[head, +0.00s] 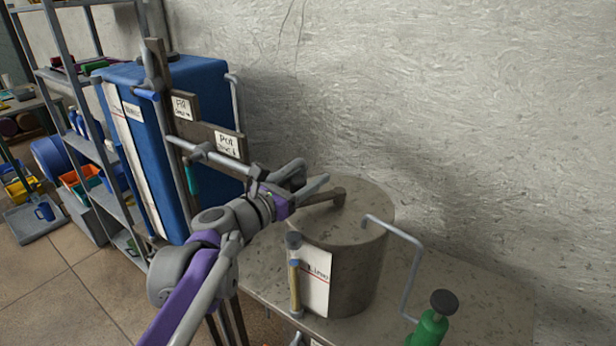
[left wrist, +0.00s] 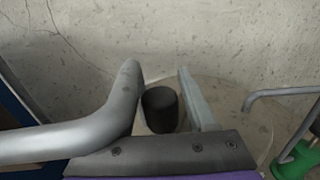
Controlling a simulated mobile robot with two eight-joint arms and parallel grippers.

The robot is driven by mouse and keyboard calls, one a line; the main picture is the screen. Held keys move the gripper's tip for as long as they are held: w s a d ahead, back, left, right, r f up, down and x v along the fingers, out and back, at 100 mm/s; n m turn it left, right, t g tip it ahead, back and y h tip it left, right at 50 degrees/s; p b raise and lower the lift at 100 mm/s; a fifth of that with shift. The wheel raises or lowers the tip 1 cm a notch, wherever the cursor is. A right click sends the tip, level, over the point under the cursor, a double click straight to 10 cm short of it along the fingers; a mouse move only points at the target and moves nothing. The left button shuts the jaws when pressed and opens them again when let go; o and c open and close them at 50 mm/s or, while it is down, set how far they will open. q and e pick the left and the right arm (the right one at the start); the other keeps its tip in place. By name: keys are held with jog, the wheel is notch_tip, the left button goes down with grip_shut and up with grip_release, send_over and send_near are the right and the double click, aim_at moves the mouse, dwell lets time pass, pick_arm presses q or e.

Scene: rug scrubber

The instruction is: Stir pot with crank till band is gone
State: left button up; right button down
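The grey-brown pot (head: 355,270) stands on a speckled bench, with a flat lid. My left gripper (head: 315,176) is above the lid beside the crank. In the left wrist view, a dark upright knob (left wrist: 160,110) sits between its two spread fingers, close to the left finger; whether they touch I cannot tell. My right gripper is not in view.
A bent grey rod (head: 408,262) stands at the pot's right. A green bottle with a black knob (head: 432,322) is at the bench front. A blue tank (head: 200,75) with sign boards stands left, before shelves. The wall is close behind; the bench's right side (head: 490,300) is clear.

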pick_arm(q)
grip_shut()
dwell(1.1)
